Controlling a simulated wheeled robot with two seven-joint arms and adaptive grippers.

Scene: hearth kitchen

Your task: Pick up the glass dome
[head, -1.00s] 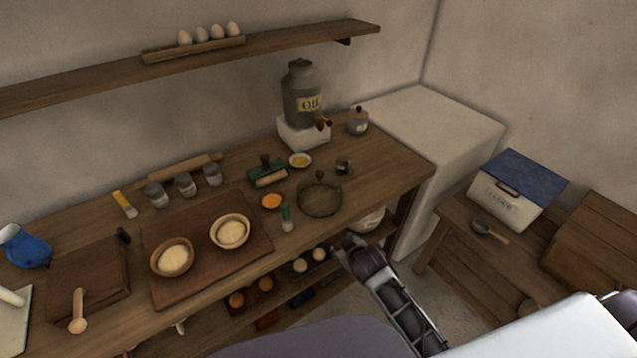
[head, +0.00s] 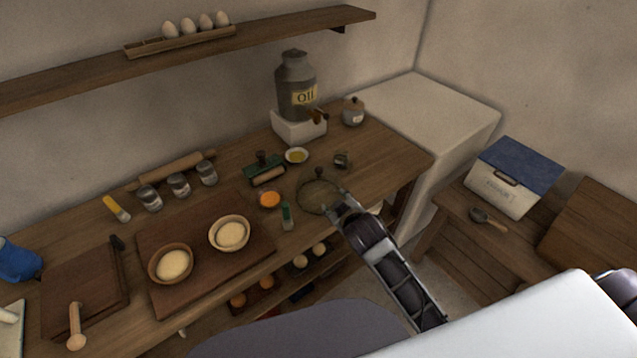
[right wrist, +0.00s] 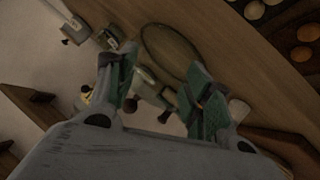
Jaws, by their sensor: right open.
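The glass dome (head: 318,197) is clear, with a dark knob on top, and stands upright near the front edge of the wooden counter. My right gripper (head: 338,203) is at the dome's front right side and overlaps its rim in the head view. In the right wrist view its green-padded fingers (right wrist: 162,88) are spread apart, with nothing held between them. The dome's round rim (right wrist: 148,36) shows just beyond the fingers there. I cannot tell whether the gripper touches the glass. My left gripper is not in view.
A green salt-like shaker (head: 287,216) and an orange bowl (head: 270,200) stand left of the dome. A small dark pot (head: 341,160) and a yellow dish (head: 297,156) stand behind it. The oil can (head: 297,85) is further back. The counter right of the dome is clear.

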